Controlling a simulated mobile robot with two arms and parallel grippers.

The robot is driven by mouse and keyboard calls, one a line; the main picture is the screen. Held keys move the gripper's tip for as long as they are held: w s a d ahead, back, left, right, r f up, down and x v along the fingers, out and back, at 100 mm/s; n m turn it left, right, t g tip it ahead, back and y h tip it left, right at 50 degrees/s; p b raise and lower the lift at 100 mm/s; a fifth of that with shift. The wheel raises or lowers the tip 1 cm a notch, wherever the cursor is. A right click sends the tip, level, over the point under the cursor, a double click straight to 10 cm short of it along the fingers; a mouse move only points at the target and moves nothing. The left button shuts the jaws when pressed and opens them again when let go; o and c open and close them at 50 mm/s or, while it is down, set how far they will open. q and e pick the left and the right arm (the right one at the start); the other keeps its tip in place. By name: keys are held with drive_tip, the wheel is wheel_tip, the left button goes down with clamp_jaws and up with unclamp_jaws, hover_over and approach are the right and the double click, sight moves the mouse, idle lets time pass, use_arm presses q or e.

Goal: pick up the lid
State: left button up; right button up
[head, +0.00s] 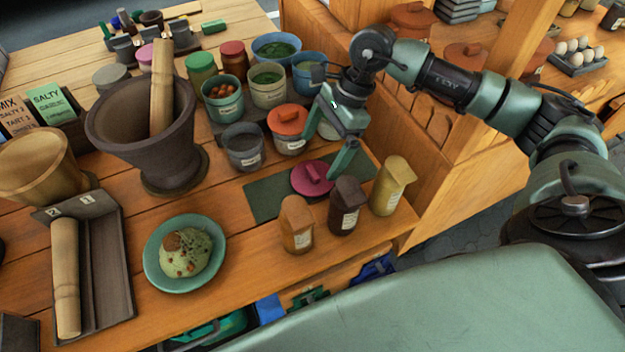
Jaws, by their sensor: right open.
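A magenta lid (312,178) with a raised handle lies on a dark green mat (262,200) near the table's right side. An orange lid (287,119) sits on a white labelled pot (290,145) just behind it. My right gripper (323,158) is open and empty, with its fingers pointing down. It is above and slightly behind the magenta lid, beside the orange-lidded pot. Contact with either cannot be told. My left gripper is not in view.
Three labelled shakers, orange (296,224), dark (346,206) and yellow (391,186), stand in front of the mat. A grey cup (243,147) and several pots crowd behind. A large mortar (150,125) and a teal plate (150,262) stand left.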

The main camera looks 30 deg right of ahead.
sight(313, 171)
drive_tip(key=p+x, duration=0.1)
drive_tip(key=x, duration=0.5)
drive_tip(key=shift+s+f+p, duration=0.2)
drive_tip(key=shift+f+p, duration=0.05)
drive_tip(key=shift+p, duration=0.1)
drive_tip(key=shift+a+f, duration=0.1)
drive_tip(key=shift+f, duration=0.2)
drive_tip(key=c, duration=1)
